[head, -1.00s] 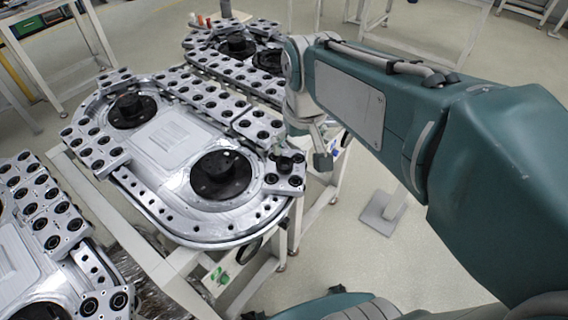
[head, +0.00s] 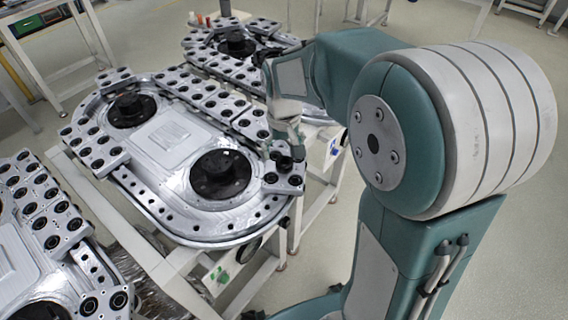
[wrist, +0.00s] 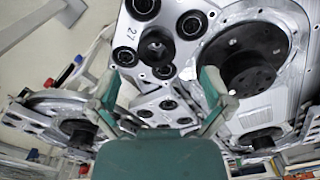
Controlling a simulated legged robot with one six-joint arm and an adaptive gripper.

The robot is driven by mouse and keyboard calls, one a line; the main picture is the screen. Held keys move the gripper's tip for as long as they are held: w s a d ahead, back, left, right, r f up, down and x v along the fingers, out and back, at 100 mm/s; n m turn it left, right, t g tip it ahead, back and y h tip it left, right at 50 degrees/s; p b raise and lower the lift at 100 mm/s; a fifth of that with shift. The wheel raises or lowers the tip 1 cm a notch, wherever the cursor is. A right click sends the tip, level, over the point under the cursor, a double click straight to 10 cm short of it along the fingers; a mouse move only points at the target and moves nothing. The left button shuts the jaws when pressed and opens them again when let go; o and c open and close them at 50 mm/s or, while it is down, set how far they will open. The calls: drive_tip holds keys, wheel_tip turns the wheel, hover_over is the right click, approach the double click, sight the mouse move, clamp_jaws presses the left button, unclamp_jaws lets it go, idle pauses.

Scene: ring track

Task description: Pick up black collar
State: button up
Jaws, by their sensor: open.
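The black collar (wrist: 157,47) is a short dark ring with a central hole, standing on a light metal carriage plate marked 27 (wrist: 128,33). In the head view the collar (head: 284,164) sits on the plate at the near right corner of the track, partly hidden by my gripper. My gripper (head: 287,148) is at the collar in the head view. In the wrist view my gripper's two green fingers (wrist: 161,88) are spread wide and empty, and the collar appears beyond the gap between them. I see no contact with it.
The ring track (head: 148,210) carries several metal carriages with black-rimmed holes. A large black hub (head: 220,174) stands left of the collar, and it also shows at right in the wrist view (wrist: 245,60). A second track (head: 237,45) lies behind. Open floor is at right.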

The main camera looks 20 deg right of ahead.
sight(284, 162)
drive_tip(key=f, duration=0.4)
drive_tip(key=shift+w+d+f, duration=0.15)
drive_tip(key=shift+w+f, duration=0.1)
drive_tip(key=shift+f, duration=0.1)
drive_tip(key=shift+c, duration=0.3)
drive_tip(key=c, duration=1.3)
drive_tip(key=shift+r, duration=0.1)
